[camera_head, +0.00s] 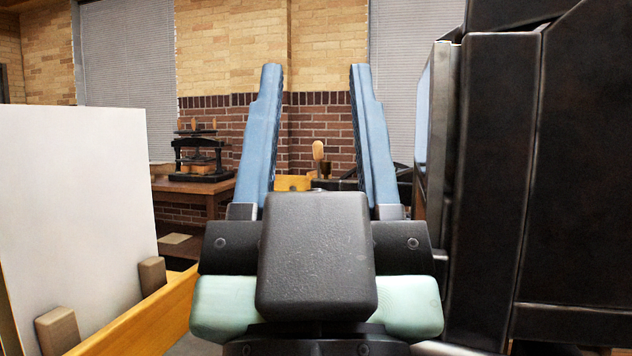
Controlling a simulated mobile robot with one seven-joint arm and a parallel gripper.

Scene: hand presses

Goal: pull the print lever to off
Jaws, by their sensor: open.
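My gripper (315,70) fills the middle of the view, its two blue fingers upright in the picture and spread wide apart. It is open and nothing is held in it. A light wooden handle (318,151) shows between the fingers, farther off, on or near a dark machine that my gripper mostly covers. It looks like a lever grip, but I cannot tell for sure that it is the print lever or which position it is in. The handle appears apart from both fingers.
A large black machine body (580,170) stands close on the right. A white panel (75,205) with wooden blocks and a yellow wooden rail (150,315) is close on the left. A small black press (200,155) stands on a wooden table (190,187) at the back left.

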